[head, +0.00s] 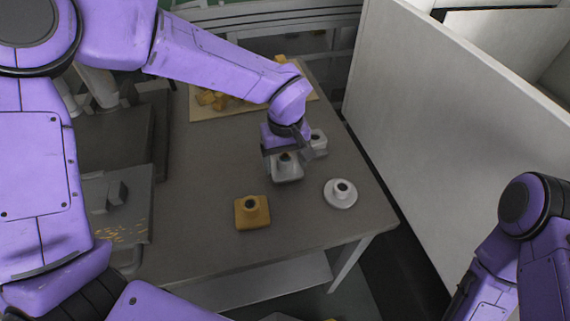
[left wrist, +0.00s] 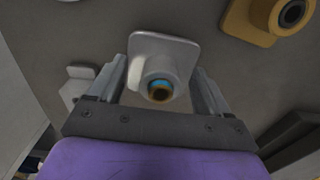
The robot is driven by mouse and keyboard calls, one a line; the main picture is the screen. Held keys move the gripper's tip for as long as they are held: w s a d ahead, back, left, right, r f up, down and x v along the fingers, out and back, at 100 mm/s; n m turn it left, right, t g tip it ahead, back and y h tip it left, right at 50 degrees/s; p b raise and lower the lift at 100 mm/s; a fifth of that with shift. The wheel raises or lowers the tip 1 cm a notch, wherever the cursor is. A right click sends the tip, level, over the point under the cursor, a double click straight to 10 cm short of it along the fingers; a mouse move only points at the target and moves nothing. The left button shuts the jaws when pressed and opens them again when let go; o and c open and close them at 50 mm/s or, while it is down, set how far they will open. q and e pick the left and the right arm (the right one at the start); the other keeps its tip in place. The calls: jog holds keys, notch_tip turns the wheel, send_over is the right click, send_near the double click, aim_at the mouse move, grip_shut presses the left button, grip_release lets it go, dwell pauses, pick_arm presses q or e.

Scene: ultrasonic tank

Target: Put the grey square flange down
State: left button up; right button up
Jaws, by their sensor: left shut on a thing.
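The grey square flange (head: 288,174) is at my left gripper (head: 284,153) over the right half of the table. In the left wrist view, the flange (left wrist: 165,47) sits between the two fingers of the gripper (left wrist: 163,88), its square plate beyond them and its round neck facing the camera. The left gripper is shut on it. I cannot tell whether its plate touches the table or hangs just above it. Only part of my right arm shows at the right edge; its gripper is out of view.
A yellow square flange (head: 252,221) stands in front, left of the grey one. A white round flange (head: 341,203) stands to the right. Another pale flange (head: 319,142) is close behind the gripper. A board with yellow pieces (head: 213,100) lies at the back.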

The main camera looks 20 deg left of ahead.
pick_arm(q)
jog(key=shift+f, duration=1)
jog(key=shift+f, duration=0.15)
jog(key=o, duration=1.1)
jog(key=shift+o, duration=0.2)
